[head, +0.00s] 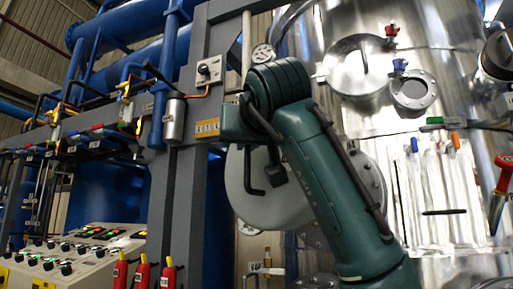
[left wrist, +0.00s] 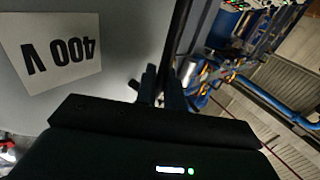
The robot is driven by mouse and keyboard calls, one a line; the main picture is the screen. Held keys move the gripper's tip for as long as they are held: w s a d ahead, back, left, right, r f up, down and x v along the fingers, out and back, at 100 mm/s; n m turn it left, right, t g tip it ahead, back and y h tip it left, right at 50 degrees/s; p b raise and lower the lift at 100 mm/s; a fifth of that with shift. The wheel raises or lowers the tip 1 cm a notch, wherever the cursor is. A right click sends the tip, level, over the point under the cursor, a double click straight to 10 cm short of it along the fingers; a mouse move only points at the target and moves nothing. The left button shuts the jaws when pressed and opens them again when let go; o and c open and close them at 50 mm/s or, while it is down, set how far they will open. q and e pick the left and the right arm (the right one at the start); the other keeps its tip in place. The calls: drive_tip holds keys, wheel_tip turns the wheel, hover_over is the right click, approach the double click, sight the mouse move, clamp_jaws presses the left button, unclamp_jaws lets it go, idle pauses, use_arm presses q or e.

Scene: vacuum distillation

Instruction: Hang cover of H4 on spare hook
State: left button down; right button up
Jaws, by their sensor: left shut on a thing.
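My left gripper (head: 275,172) is dark and hangs beneath my green arm near the middle of the head view, in front of a large pale round flange. In the left wrist view my left gripper (left wrist: 162,88) is shut on a dark bar (left wrist: 179,40) that runs up out of the picture. A thin black bent rod (head: 249,172) shows beside the gripper in the head view; I cannot tell whether it is the same bar. I cannot tell which is H4 or the spare hook. My right gripper is not in view.
A grey post (head: 187,140) and a yellow sign (head: 207,128) stand left of my arm. A shiny steel vessel (head: 440,80) fills the right. A control panel (head: 75,258) is at lower left. A grey surface with a "400 V" label (left wrist: 58,50) is close in the left wrist view.

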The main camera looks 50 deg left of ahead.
use_arm(q)
drive_tip(key=shift+s+d+b, duration=0.15)
drive_tip(key=shift+s+b, duration=0.05)
drive_tip(key=shift+s, duration=0.85)
drive_tip(key=shift+s+d+b, duration=0.15)
drive_tip(key=shift+s, duration=0.85)
